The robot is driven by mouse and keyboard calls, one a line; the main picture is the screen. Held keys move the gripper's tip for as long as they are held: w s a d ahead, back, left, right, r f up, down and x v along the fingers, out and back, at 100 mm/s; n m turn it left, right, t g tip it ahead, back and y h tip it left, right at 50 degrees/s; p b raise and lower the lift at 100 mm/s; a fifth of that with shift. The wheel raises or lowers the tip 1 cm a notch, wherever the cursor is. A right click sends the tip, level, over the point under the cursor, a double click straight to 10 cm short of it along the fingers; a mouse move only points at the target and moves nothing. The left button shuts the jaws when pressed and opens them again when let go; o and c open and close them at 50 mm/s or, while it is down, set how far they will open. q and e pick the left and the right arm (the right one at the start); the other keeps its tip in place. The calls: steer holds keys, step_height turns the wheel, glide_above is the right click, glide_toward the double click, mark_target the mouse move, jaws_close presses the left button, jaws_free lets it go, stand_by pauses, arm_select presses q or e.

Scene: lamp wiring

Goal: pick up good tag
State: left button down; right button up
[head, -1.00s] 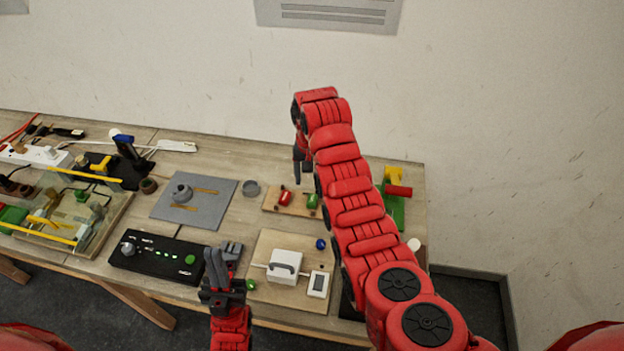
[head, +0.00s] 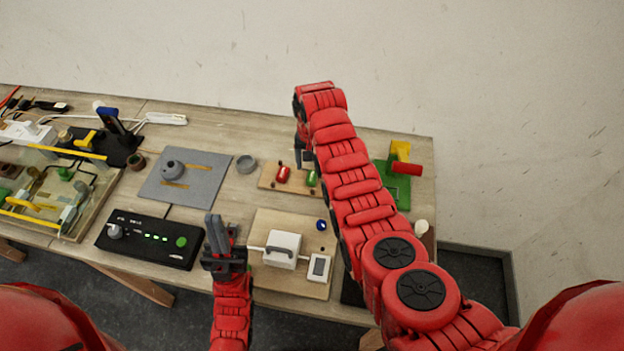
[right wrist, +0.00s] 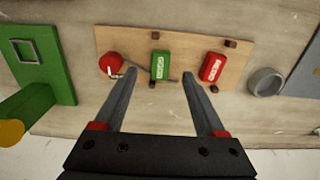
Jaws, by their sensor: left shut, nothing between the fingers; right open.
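A green tag (right wrist: 160,65) with light lettering too small to read lies on a wooden board (right wrist: 185,40) beside a red tag (right wrist: 211,67). In the head view the green tag (head: 312,178) is partly covered by my right arm, with the red tag (head: 283,174) to its left. My right gripper (right wrist: 158,74) is open and empty. In the right wrist view its fingertips frame the green tag, apart from it as far as I can tell. My left gripper (head: 216,232) is shut and empty, between the black control box and the white-box board.
A red round knob (right wrist: 110,65) sits on the board near one fingertip. A green stand (head: 394,185) is right of my right arm. A grey cup (head: 246,164) stands left of the board. The black control box (head: 150,238) and white box (head: 282,250) lie nearer me.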

mark_target(312, 178)
steer(key=shift+f, duration=0.65)
step_height(312, 178, down, 5)
steer(key=shift+r+b, duration=0.15)
steer(key=shift+b, duration=1.1)
steer(key=shift+r, duration=0.1)
jaws_close()
